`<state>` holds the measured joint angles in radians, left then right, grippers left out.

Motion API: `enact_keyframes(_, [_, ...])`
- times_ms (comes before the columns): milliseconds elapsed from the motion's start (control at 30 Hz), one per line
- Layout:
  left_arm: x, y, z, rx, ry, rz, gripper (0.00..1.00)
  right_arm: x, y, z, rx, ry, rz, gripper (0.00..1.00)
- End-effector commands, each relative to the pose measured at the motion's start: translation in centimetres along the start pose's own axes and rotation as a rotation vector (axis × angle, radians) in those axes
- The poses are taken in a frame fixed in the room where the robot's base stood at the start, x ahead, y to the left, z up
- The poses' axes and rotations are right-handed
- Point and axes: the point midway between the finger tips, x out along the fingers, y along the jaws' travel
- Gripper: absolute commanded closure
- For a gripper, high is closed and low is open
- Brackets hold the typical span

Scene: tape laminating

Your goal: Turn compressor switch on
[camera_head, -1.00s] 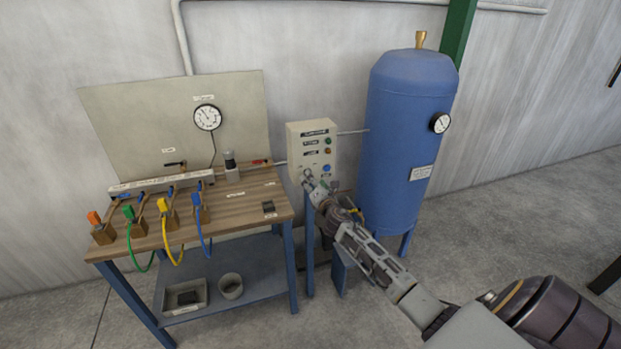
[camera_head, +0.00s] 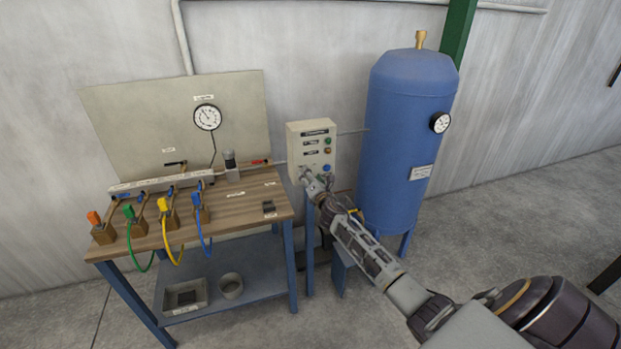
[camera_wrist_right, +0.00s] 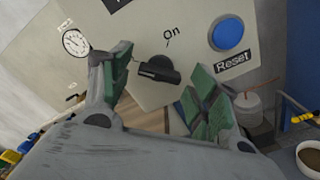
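The compressor switch is a black rotary knob (camera_wrist_right: 158,70) on the beige control box (camera_head: 310,137). In the right wrist view its grip bar lies roughly sideways, and the "On" label is above it, slightly to the right. My right gripper (camera_wrist_right: 163,84) is open, with one green-padded finger on each side of the knob. Whether a pad touches the knob I cannot tell. In the head view my right gripper (camera_head: 311,182) is at the lower front of the box and hides the knob. My left gripper is not in view.
A blue "Reset" button (camera_wrist_right: 228,34) sits right of the knob, close to the right finger. The blue tank (camera_head: 410,130) stands right of the box. The wooden workbench (camera_head: 238,206) with valves and coloured hoses is on the left.

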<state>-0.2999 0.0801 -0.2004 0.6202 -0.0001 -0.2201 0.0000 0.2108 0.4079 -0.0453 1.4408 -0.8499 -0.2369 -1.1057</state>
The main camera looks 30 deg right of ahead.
Motion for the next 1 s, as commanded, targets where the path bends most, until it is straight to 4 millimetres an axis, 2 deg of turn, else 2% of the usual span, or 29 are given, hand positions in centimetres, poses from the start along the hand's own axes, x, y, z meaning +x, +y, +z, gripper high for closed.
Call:
enact_keyframes(33, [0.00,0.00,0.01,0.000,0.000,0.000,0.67,-0.01,0.00,0.00,0.000,0.000,0.000,0.50])
enact_keyframes(200, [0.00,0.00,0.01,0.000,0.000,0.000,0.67,-0.01,-0.01,-0.01,0.000,0.000,0.000,0.72])
enact_keyframes(300, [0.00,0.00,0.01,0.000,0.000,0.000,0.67,-0.01,-0.02,0.00,0.000,0.000,0.000,0.81])
enact_keyframes(667, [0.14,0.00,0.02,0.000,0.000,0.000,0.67,-0.01,-0.06,-0.01,0.048,0.000,-0.001,0.81])
enact_keyframes(1000, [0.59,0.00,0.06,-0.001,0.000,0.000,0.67,-0.02,-0.10,-0.07,0.246,-0.001,-0.001,0.81])
